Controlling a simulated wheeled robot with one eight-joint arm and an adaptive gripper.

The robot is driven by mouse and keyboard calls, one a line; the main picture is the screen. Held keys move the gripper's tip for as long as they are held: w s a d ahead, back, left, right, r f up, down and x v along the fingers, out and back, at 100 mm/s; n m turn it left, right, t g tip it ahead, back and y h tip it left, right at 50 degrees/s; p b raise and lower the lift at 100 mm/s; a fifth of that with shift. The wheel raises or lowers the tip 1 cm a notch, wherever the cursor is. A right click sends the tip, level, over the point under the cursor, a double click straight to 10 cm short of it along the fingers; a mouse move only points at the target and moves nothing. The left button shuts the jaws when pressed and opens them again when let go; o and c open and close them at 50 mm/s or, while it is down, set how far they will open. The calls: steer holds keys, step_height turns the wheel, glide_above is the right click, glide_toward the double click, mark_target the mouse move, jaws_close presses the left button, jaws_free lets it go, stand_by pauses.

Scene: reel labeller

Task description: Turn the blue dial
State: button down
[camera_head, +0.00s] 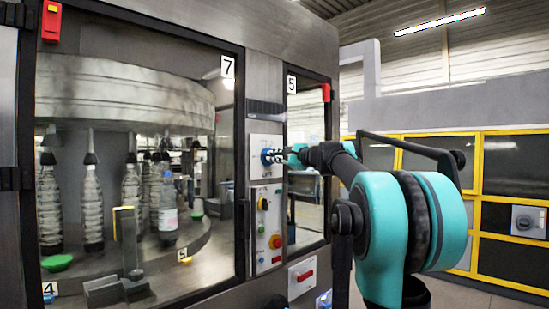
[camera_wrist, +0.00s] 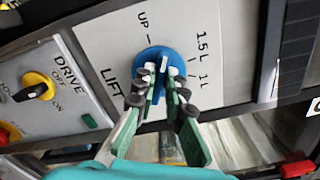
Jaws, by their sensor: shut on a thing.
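The blue dial (camera_wrist: 163,60) sits on a pale panel (camera_wrist: 112,40) marked LIFT, UP, 1.5 L and 1 L in the wrist view. My gripper (camera_wrist: 157,76) is shut on the dial's raised grip, one finger on each side. The fingertips hide part of the grip. In the head view the blue dial (camera_head: 266,157) shows small on the machine's panel, with my gripper (camera_head: 274,156) at it from the right. Which mark the dial points at is hard to tell.
A black and yellow DRIVE knob (camera_wrist: 38,86) is on the neighbouring panel. A red emergency button (camera_head: 276,242) sits below the dial. Windowed doors numbered 7 (camera_head: 228,66) and 5 (camera_head: 291,84) flank the panel. Bottles (camera_head: 168,205) stand behind the glass.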

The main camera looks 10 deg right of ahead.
steer(key=n, duration=0.5)
steer(key=shift+f+n, duration=0.2)
steer(key=shift+n, duration=0.1)
stand_by(0.5)
steer(key=c, duration=1.6)
jaws_free()
steer(key=shift+s, duration=0.1)
steer(key=v, duration=1.2)
steer(key=shift+a, duration=0.1)
